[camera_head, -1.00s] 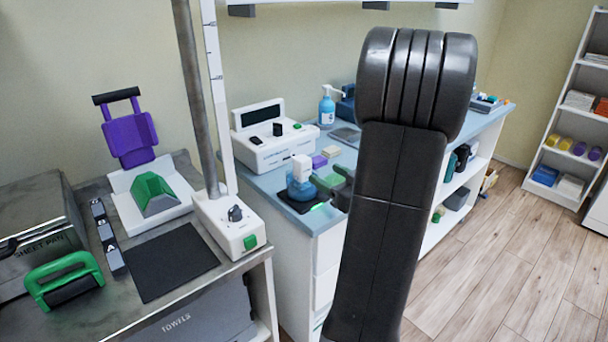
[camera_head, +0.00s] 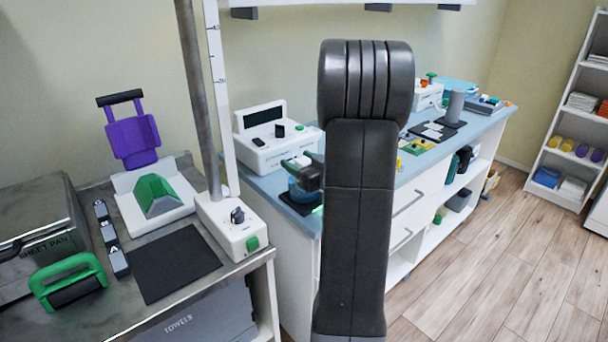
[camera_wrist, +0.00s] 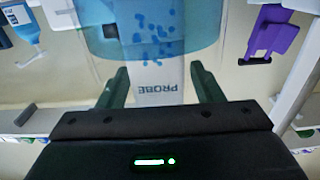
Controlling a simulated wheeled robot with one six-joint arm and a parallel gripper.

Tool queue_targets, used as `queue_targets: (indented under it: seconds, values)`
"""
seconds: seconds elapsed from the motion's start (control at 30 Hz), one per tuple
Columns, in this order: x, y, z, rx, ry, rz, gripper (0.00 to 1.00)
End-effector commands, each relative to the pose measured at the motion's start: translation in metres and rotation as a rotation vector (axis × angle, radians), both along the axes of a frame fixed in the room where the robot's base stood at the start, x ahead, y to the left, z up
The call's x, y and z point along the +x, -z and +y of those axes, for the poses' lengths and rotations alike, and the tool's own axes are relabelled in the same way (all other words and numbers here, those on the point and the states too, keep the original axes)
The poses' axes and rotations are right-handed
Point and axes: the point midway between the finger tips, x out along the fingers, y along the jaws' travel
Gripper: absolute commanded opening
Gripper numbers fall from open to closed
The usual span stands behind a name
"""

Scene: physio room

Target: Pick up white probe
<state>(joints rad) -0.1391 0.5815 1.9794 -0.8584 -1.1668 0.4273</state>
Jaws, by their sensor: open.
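The white probe (camera_wrist: 162,92), lettered PROBE, shows upside down in the wrist view, between my gripper's two dark green fingers. It runs into a clear blue cup (camera_wrist: 190,32).
A white console (camera_head: 272,150) stands behind left of the cup on the blue counter (camera_head: 265,184). A metal pole (camera_head: 201,100) rises to the left from a white box (camera_head: 230,225). My arm hides the counter's middle; to the right lie cards and a grey cylinder (camera_head: 455,106).

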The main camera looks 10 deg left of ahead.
Motion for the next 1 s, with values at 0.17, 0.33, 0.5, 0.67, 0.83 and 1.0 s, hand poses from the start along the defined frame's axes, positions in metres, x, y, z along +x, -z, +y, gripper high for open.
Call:
queue_targets:
  seconds: [0.17,0.33,0.5,0.67,0.83,1.0]
  values:
    - [0.002,0.001,0.003,0.0,0.001,0.001,0.6]
    - [0.002,0.0,0.003,0.0,0.001,0.001,0.48]
    - [0.002,0.0,0.003,0.0,0.001,0.001,0.15]
    - [0.002,0.0,0.003,0.0,0.001,0.0,0.08]
    - [0.002,-0.005,0.003,0.0,0.001,-0.001,0.08]
    - [0.002,-0.03,0.003,0.0,0.001,-0.005,0.08]
